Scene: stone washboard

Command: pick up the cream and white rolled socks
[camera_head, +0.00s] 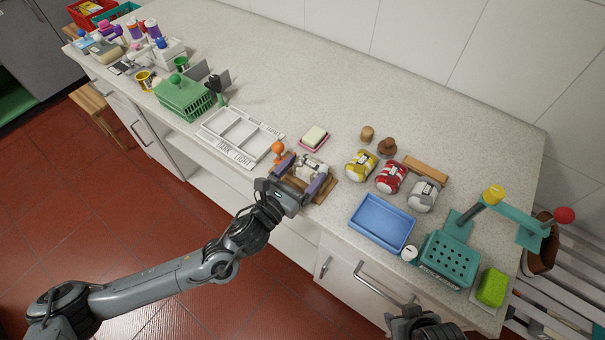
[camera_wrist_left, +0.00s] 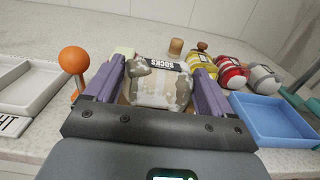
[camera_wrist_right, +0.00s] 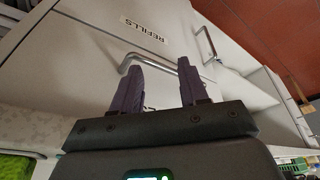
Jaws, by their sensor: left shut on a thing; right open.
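The cream and white rolled socks (camera_wrist_left: 160,84), with a dark "SOCKS" band, sit between the purple fingers of my left gripper (camera_wrist_left: 158,90). In the head view the socks (camera_head: 310,168) are over a brown wooden board (camera_head: 326,190), partly covered by my left gripper (camera_head: 304,186). The left gripper is shut on them. I cannot tell whether they touch the board. My right gripper (camera_wrist_right: 155,85) is open and empty in front of the cabinet; in the head view it shows only partly at the bottom edge.
Yellow (camera_head: 360,165), red (camera_head: 391,177) and grey (camera_head: 423,195) rolled bundles stand to the right. A blue tray (camera_head: 382,222) lies before them. A white divided tray (camera_head: 240,138) and an orange ball knob (camera_head: 278,147) are left. A teal press (camera_head: 450,258) stands far right.

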